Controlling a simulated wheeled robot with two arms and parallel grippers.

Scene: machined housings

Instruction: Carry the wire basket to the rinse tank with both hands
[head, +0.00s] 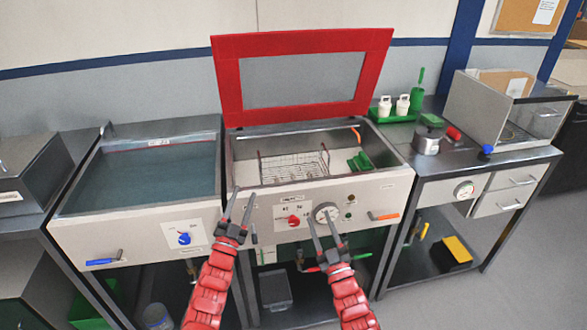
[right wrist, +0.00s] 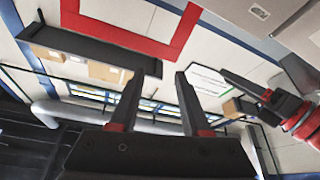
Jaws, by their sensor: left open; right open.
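The wire basket (head: 293,168) sits inside the middle tank (head: 400,165), whose red-framed lid (head: 303,75) stands open. Upright dark-red pieces show at the basket's two ends. The left tank (head: 82,232) holds blue-green liquid (head: 145,180) and has a blue knob; it appears to be the rinse tank. My left gripper (head: 244,192) is open and empty at the middle tank's front left. My right gripper (head: 318,212) is open and empty in front of its control panel. Its open fingers also show in the right wrist view (right wrist: 158,78); the basket does not show there.
Green pieces (head: 360,162) lie in the middle tank, right of the basket. White bottles (head: 402,105) and a metal pot (head: 427,140) stand on the right bench. Knobs and an orange handle (head: 383,216) stick out from the tank fronts. The space above the left tank is clear.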

